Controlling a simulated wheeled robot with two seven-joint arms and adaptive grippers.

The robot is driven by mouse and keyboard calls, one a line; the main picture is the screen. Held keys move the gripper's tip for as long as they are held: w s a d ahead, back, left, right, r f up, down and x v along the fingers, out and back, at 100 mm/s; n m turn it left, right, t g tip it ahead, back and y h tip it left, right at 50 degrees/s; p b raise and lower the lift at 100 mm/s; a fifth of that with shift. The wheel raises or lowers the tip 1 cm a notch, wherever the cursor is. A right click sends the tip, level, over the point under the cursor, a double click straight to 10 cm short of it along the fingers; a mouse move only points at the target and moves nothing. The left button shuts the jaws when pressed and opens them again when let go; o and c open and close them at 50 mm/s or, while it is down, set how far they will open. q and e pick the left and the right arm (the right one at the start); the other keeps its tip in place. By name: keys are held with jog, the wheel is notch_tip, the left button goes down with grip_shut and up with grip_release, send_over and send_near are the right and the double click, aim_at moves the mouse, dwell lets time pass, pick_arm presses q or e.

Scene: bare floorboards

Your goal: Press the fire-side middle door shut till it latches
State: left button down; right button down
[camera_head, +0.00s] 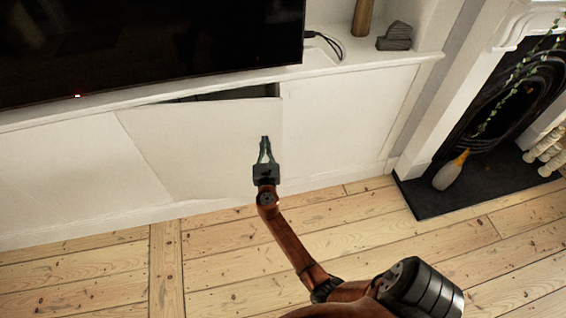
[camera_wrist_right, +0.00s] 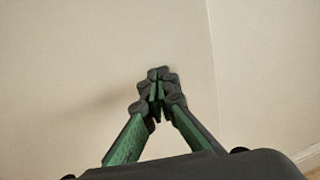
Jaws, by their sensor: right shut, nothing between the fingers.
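The middle door (camera_head: 205,145) of the white low cabinet stands ajar in the head view, with a dark gap along its top edge. My right gripper (camera_head: 265,139) is shut and empty, in front of the door near its right edge. In the right wrist view the shut fingertips (camera_wrist_right: 158,76) point at the pale door face (camera_wrist_right: 90,60). A vertical edge runs just right of them. I cannot tell whether the tips touch the door. My left gripper is not in view.
A black television (camera_head: 150,45) stands on the cabinet top. The fireplace (camera_head: 515,100) is at the right, with a vase (camera_head: 451,172) on its dark hearth (camera_head: 480,185). The closed right cabinet panel (camera_head: 345,125) adjoins the door. The floorboards (camera_head: 90,285) in front are clear.

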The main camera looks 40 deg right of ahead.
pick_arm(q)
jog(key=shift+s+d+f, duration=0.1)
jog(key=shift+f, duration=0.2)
pick_arm(e)
jog(key=shift+x, duration=2)
pick_arm(q)
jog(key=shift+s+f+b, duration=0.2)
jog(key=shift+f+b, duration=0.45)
jog(key=shift+b, duration=0.2)
pick_arm(e)
jog(key=shift+x, duration=2.65)
